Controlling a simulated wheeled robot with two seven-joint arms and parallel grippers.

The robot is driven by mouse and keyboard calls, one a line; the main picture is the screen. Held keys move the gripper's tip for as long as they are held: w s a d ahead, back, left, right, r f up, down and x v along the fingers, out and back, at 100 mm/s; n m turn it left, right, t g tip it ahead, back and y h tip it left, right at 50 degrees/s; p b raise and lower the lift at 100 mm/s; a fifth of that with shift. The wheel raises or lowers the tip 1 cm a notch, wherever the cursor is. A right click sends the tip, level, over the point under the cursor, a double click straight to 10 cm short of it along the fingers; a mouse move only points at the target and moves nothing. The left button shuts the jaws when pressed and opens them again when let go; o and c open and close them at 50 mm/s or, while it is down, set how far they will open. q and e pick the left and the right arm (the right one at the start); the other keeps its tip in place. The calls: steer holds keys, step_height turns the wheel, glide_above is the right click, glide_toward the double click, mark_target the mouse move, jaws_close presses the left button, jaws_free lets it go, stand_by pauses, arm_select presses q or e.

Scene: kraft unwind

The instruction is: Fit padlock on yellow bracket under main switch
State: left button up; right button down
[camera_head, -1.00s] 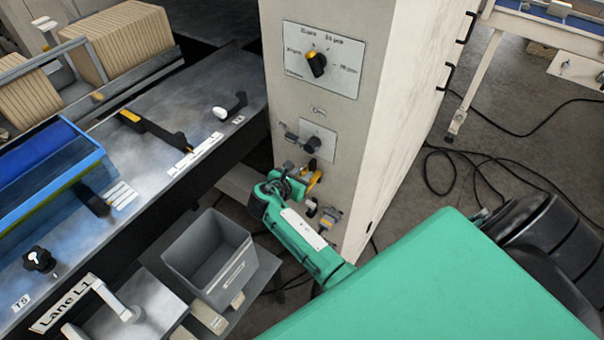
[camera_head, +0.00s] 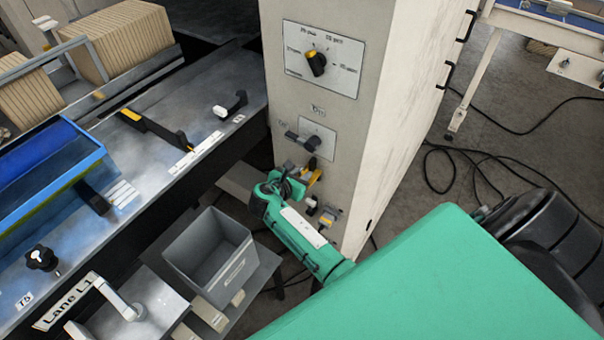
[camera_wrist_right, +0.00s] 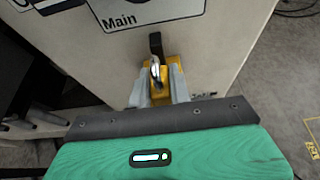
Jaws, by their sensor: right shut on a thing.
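The yellow bracket (camera_head: 315,177) sticks out of the cabinet front below the small switch plate. In the right wrist view the bracket (camera_wrist_right: 160,90) is below the plate marked Main (camera_wrist_right: 140,10), with a dark lever (camera_wrist_right: 155,43) above it. My right gripper (camera_wrist_right: 161,88) is at the bracket, its two grey fingers on either side of a padlock whose metal shackle (camera_wrist_right: 154,70) shows in front of the yellow. The gripper is shut on the padlock. Whether the shackle passes through the bracket I cannot tell. In the head view my right gripper (camera_head: 285,180) hides part of this spot. My left gripper is not seen.
A large rotary switch (camera_head: 316,62) is higher on the cabinet. Other small fittings (camera_head: 327,214) sit just below the bracket. A grey open bin (camera_head: 212,255) stands left of my arm, beside the metal bench (camera_head: 150,170). Cables (camera_head: 490,165) lie on the floor at right.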

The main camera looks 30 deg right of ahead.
steer(key=c, duration=1.2)
jaws_free()
